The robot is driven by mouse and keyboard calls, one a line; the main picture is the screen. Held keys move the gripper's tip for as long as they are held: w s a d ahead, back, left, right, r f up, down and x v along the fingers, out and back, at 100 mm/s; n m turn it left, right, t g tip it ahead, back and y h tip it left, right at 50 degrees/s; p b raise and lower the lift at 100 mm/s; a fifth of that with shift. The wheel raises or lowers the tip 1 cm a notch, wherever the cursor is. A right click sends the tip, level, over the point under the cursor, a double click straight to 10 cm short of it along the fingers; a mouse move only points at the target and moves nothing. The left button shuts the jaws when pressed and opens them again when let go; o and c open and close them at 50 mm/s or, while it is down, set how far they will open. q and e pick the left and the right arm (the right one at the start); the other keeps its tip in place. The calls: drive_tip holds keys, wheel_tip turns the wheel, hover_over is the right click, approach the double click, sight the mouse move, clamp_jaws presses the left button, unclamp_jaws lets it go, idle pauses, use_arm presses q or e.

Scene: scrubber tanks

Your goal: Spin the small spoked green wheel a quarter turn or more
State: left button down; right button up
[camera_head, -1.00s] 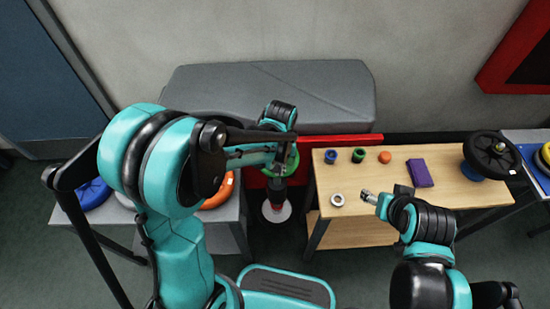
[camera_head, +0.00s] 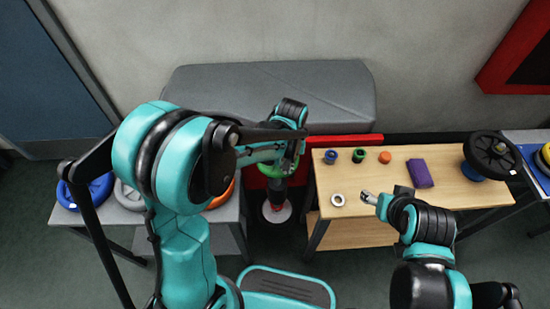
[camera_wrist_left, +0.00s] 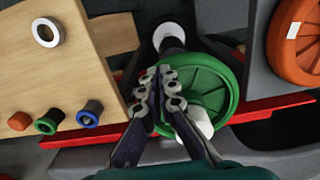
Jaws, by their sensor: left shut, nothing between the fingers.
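The small spoked green wheel (camera_wrist_left: 212,72) fills the middle of the left wrist view. A white peg or knob (camera_wrist_left: 201,122) sticks out near its lower edge. In the head view the wheel (camera_head: 291,166) is mostly hidden behind my left arm. My left gripper (camera_wrist_left: 160,76) is shut and empty, overlapping the wheel's left side in the wrist view; I cannot tell whether it touches the rim or spokes. My right gripper (camera_head: 368,197) hangs by the front edge of the wooden table, too small to read its fingers.
The wooden table (camera_head: 450,190) holds a silver ring (camera_head: 338,200), blue, green and orange small parts, a purple block (camera_head: 420,173) and a black wheel (camera_head: 491,154). An orange wheel (camera_wrist_left: 298,40) lies on the grey table at left. A red beam runs behind the green wheel.

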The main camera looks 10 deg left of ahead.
use_arm(q)
drive_tip(key=shift+w+d, duration=0.35)
drive_tip(key=shift+w+d, duration=0.45)
drive_tip(key=shift+w, duration=0.25)
wheel_tip(320, 180, up, 7)
drive_tip(key=p, duration=0.5)
idle(0.5)
